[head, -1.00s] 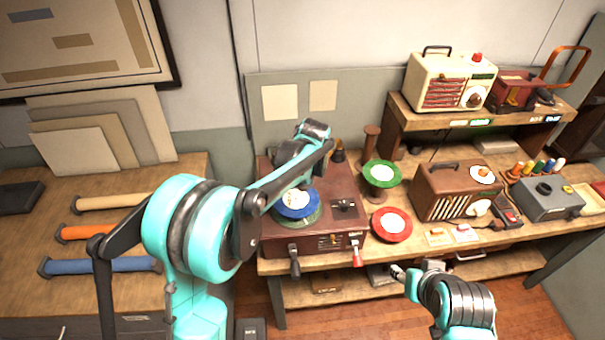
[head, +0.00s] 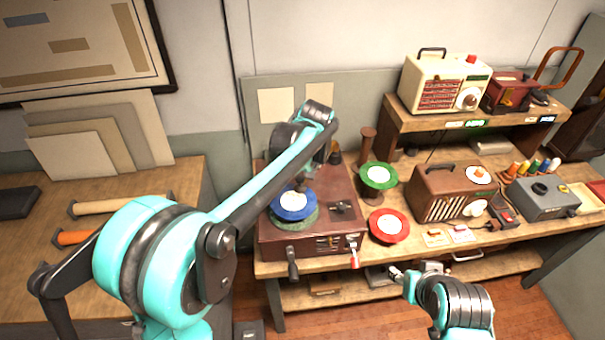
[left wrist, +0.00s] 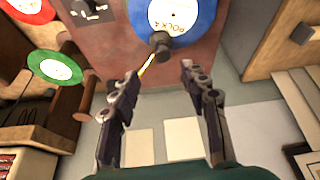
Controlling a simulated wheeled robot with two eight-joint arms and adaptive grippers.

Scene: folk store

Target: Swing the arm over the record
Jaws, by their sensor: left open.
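The red-brown record player (head: 270,238) stands on the bench, a blue record (head: 294,205) lying flat on its turntable. In the left wrist view the record (left wrist: 207,22) is labelled POLKA. A dark round knob (left wrist: 160,42) with a short brass-coloured rod (left wrist: 148,67) shows beside the record's edge; it looks like the record arm's end. My left gripper (left wrist: 158,74) is open, fingers apart, with the rod near its left fingertip. I cannot tell whether they touch. In the head view my own arm mostly hides this gripper. My right gripper (head: 398,273) is low before the bench.
A green record (head: 379,176) sits on a stand right of the player, and a red record (head: 389,226) is in front of it. A brown radio (head: 440,193) stands further right.

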